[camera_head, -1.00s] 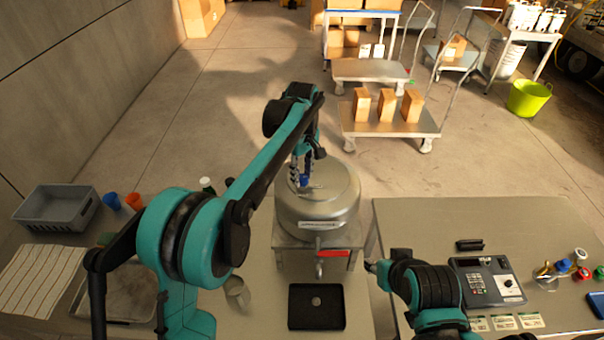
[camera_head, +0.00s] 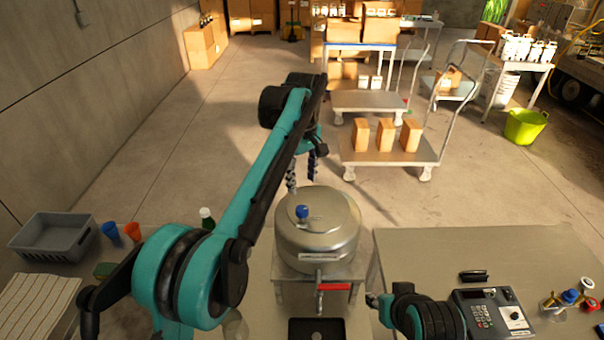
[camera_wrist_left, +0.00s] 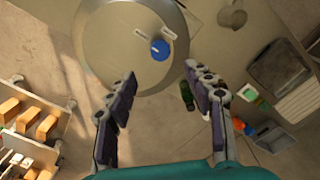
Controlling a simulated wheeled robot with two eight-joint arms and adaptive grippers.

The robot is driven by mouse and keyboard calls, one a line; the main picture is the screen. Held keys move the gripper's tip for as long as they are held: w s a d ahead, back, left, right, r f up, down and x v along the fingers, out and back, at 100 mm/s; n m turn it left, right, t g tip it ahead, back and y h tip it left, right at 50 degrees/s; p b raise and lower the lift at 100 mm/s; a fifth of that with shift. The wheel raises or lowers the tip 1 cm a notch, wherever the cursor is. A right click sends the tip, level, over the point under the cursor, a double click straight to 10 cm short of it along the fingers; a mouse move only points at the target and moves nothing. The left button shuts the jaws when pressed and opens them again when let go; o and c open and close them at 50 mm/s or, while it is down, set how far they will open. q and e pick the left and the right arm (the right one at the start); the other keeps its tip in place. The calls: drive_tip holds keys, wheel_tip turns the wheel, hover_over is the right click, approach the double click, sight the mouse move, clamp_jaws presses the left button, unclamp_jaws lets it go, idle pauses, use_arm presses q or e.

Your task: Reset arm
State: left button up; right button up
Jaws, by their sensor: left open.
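My left arm reaches in from the left, and its gripper (camera_head: 302,180) hangs open and empty above and beyond the steel press pot (camera_head: 335,240). The pot's lid has a blue knob (camera_head: 302,211), which is clear of the fingers. In the left wrist view the two open fingers (camera_wrist_left: 160,78) stand wide apart, with the blue knob (camera_wrist_left: 160,49) on the round lid ahead of them. My right gripper (camera_head: 373,301) is low at the centre right beside the press stand; its fingers are too small to read.
A red-handled valve (camera_head: 333,286) sticks out at the pot's front. A grey crate (camera_head: 52,242), blue cup (camera_head: 111,232) and orange cup (camera_head: 132,231) stand at left. A keypad device (camera_head: 492,312) is on the right table. A cart with boxes (camera_head: 388,152) stands beyond.

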use_arm(q)
drive_tip(key=shift+r, duration=0.9)
